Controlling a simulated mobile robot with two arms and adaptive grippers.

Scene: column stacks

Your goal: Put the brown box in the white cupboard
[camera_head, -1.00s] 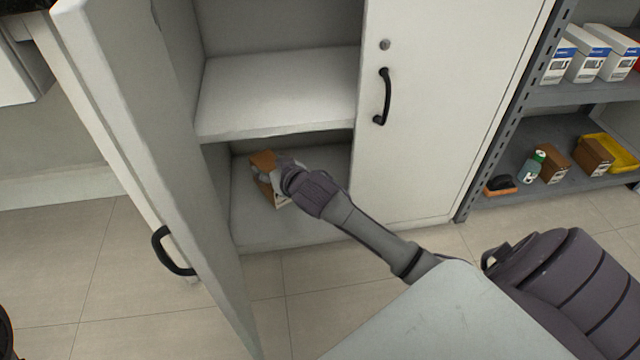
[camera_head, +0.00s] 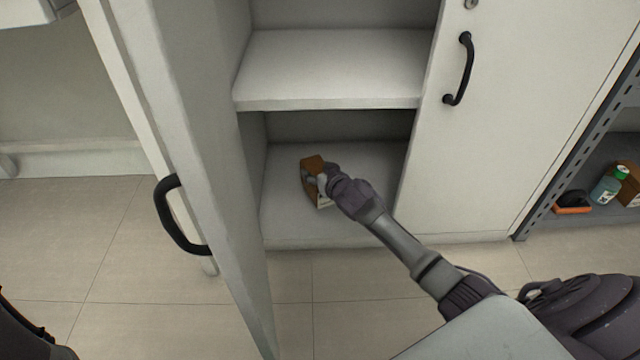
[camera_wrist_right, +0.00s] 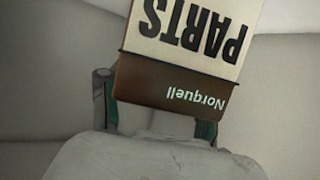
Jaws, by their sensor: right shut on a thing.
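The brown box (camera_head: 313,165) is inside the white cupboard (camera_head: 335,105), in the lower compartment under the middle shelf. My right gripper (camera_head: 318,183) is shut on it. In the right wrist view the box (camera_wrist_right: 170,85) shows a white label with "PARTS" and a brown band with "Norquell", upside down. The right gripper's fingers (camera_wrist_right: 158,115) are on either side of it there. I cannot tell whether the box touches the compartment floor. The cupboard's left door stands open and its right door is shut. My left gripper is not in view.
The open left door (camera_head: 185,150) with its black handle (camera_head: 178,215) stands close to the left of my right arm. The shut right door (camera_head: 530,110) bounds the opening on the right. A grey rack (camera_head: 575,150) with several goods stands at the far right.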

